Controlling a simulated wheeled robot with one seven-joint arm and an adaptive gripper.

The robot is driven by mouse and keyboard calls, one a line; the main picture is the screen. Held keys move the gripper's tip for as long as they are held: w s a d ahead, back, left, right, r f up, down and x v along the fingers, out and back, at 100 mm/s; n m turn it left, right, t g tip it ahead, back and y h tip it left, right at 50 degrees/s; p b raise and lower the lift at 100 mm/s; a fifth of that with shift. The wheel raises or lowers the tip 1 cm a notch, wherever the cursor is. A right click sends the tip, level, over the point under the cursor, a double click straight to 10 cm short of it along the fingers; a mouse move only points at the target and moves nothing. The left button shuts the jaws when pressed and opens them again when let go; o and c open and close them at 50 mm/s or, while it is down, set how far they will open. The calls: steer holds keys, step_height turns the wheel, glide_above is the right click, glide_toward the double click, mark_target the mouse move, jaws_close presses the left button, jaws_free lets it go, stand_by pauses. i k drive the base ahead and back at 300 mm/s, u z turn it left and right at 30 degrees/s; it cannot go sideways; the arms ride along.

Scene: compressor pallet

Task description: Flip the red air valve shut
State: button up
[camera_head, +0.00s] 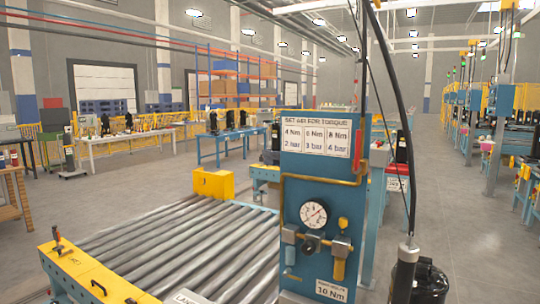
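A blue air panel (318,230) stands upright right of centre. A brass pipe (284,215) runs up its left side and across below the sign to its right edge. A small red part (358,168), which looks like the red air valve's handle, is at that right end. It looks upright, but it is too small to tell its exact position. A round pressure gauge (313,214) with a white face sits below the pipe, with fittings under it. My gripper is not in view.
A roller conveyor (170,240) with a yellow end plate (85,275) lies left of the panel. A black hose (404,110) hangs close on the panel's right, above a grey-topped tool (408,252) and a black compressor (432,280). Open floor (470,230) lies farther right.

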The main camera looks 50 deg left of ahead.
mark_target(357, 168)
steer(key=z, duration=0.1)
steer(key=k, duration=1.2)
steer(key=u, duration=1.35)
steer(key=i, duration=0.5)
steer(key=u, duration=0.05)
